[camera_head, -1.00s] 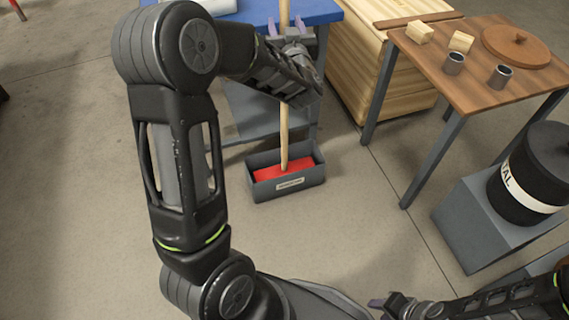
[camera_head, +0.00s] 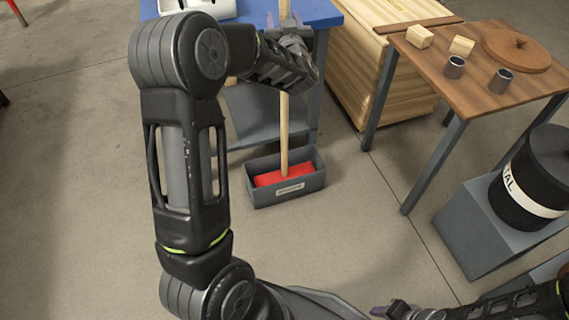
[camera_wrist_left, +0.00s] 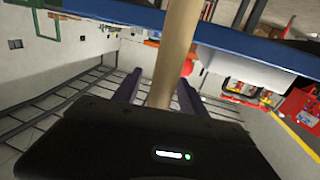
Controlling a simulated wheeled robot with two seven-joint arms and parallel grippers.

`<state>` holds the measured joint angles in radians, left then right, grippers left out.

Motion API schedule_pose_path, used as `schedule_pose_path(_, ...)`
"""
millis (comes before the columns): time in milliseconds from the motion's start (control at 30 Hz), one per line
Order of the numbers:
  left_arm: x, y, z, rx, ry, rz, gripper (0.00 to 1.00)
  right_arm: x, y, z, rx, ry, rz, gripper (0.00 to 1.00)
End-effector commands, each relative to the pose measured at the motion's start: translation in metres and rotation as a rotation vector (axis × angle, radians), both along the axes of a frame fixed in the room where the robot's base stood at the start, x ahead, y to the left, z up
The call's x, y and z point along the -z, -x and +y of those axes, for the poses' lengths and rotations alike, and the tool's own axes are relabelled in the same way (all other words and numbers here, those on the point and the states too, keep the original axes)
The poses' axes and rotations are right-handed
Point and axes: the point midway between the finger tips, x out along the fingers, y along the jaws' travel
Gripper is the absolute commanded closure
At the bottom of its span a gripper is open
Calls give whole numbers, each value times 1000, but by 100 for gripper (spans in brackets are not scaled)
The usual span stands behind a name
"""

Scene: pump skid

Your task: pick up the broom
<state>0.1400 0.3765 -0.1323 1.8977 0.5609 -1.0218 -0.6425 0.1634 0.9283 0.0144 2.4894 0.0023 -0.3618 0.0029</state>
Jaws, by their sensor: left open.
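The broom stands upright, its pale wooden handle (camera_head: 284,130) rising from a red head (camera_head: 283,176) in a grey labelled box (camera_head: 259,196) on the floor. My left gripper (camera_head: 288,21) is open high on the handle, in front of the blue table. In the left wrist view the handle (camera_wrist_left: 173,50) passes between the two spread fingers of my left gripper (camera_wrist_left: 158,88); I cannot tell whether either finger touches it. The top of the handle runs out of the head view. My right gripper (camera_head: 388,310) shows only partly at the bottom edge, its jaws unclear.
The blue table (camera_head: 325,14) stands behind the box, with a white item (camera_head: 205,8) on it. A wooden crate (camera_head: 345,75) and a brown table (camera_head: 480,75) with cups and blocks stand to the right. A black drum (camera_head: 535,180) sits on a grey stand.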

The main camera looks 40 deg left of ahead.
Motion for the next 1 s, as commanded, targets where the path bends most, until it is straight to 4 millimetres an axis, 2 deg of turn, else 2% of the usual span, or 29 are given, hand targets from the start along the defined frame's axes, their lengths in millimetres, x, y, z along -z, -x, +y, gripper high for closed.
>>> schedule_pose_path(300, 0, 0, 0, 0, 0, 0, 51, 0, 0, 0, 0, 0, 0, 64)
schedule_pose_path(900, 0, 0, 0, 0, 0, 0, 100, 0, 0, 0, 0, 0, 1, 64)
schedule_pose_path(1000, 0, 0, 0, 0, 0, 0, 100, 0, 0, 0, 0, 0, 1, 64)
